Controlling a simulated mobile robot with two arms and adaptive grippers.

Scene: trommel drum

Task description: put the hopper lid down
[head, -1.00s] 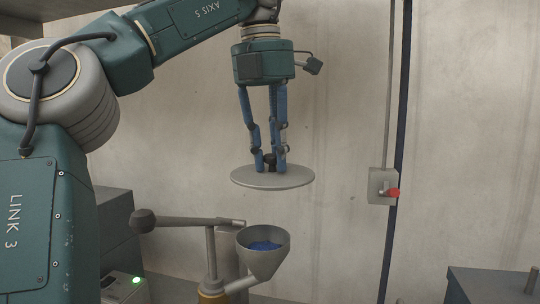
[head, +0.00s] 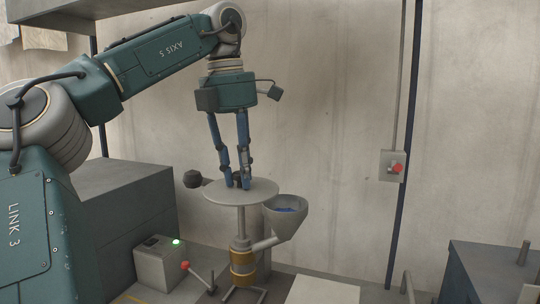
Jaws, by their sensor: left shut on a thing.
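The hopper lid (head: 262,193) is a flat grey disc with a small dark knob. My left gripper (head: 238,183), with blue fingers pointing down, is shut on that knob and holds the lid level. The lid appears up and to the left of the hopper mouth, in front of the stand's top and arm in the picture. I cannot tell its exact height. My right gripper is not in view.
A grey control box (head: 160,264) with a green light stands at lower left, beside a red-knobbed lever (head: 186,266). A pale flat panel (head: 322,290) lies below the hopper, apparently bare. A red-button wall box (head: 393,166) and dark cabinet (head: 490,275) are at right.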

